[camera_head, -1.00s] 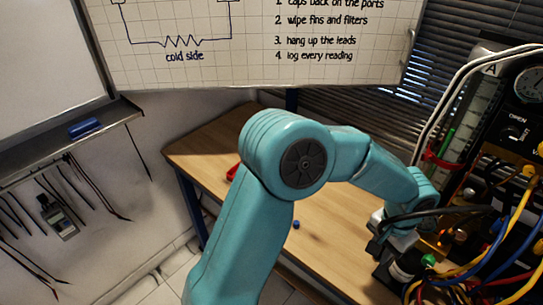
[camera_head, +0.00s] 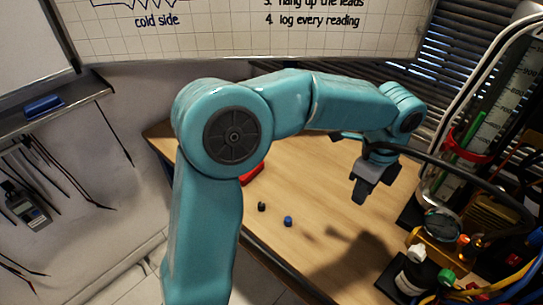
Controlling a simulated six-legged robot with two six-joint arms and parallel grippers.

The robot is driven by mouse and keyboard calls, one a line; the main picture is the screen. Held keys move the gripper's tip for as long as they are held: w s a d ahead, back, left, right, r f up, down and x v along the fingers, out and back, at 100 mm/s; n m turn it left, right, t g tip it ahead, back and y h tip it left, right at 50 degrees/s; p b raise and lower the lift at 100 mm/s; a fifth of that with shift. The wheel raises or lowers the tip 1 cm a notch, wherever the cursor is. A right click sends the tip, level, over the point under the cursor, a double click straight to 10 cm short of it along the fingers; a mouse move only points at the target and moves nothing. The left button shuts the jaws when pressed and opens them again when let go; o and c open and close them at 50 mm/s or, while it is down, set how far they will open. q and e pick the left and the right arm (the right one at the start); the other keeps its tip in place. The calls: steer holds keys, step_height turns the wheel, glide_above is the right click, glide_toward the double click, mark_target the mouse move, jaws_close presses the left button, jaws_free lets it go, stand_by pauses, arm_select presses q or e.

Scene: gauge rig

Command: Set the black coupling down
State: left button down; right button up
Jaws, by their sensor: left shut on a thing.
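My left arm reaches in from the lower left, bent over the table. My left gripper (camera_head: 367,188) is above the wooden table (camera_head: 310,195), pointing down, with its dark fingers shut. A black hose (camera_head: 455,168) runs from beside the gripper toward the rig on the right. The black coupling is held in the gripper, but it is dark against the dark fingers and its outline cannot be made out. A shadow falls on the table below and to the left of the rig. My right gripper is out of view.
A small black piece (camera_head: 262,206) and a blue piece (camera_head: 288,221) lie near the table's front edge. A red object (camera_head: 252,173) is partly behind my arm. The rig with its green-filled column (camera_head: 470,130), ports and cables crowds the right. The table's middle is clear.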

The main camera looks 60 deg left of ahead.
mark_target(331, 239)
arm_select(q)
steer(key=f+m+b, duration=0.2)
steer(key=f+m, duration=0.1)
steer(key=f, duration=0.3)
steer(key=s+a+f+m+b, duration=0.1)
steer(key=f+m+b, duration=0.1)
steer(key=f, duration=0.4)
steer(key=s+a+f+m+b, duration=0.1)
steer(key=f+m+b, duration=0.1)
steer(key=f, duration=0.4)
steer(key=shift+s+a+f+m, duration=0.15)
steer(key=shift+s+f+m, duration=0.05)
steer(key=shift+m, duration=0.7)
steer(key=shift+r, duration=0.1)
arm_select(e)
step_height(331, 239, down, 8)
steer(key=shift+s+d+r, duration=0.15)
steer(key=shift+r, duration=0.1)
arm_select(q)
steer(key=shift+f+b, duration=0.25)
steer(key=shift+b, duration=0.05)
steer(key=c, duration=0.9)
jaws_free()
steer(key=shift+c, duration=0.2)
steer(key=shift+r, duration=0.1)
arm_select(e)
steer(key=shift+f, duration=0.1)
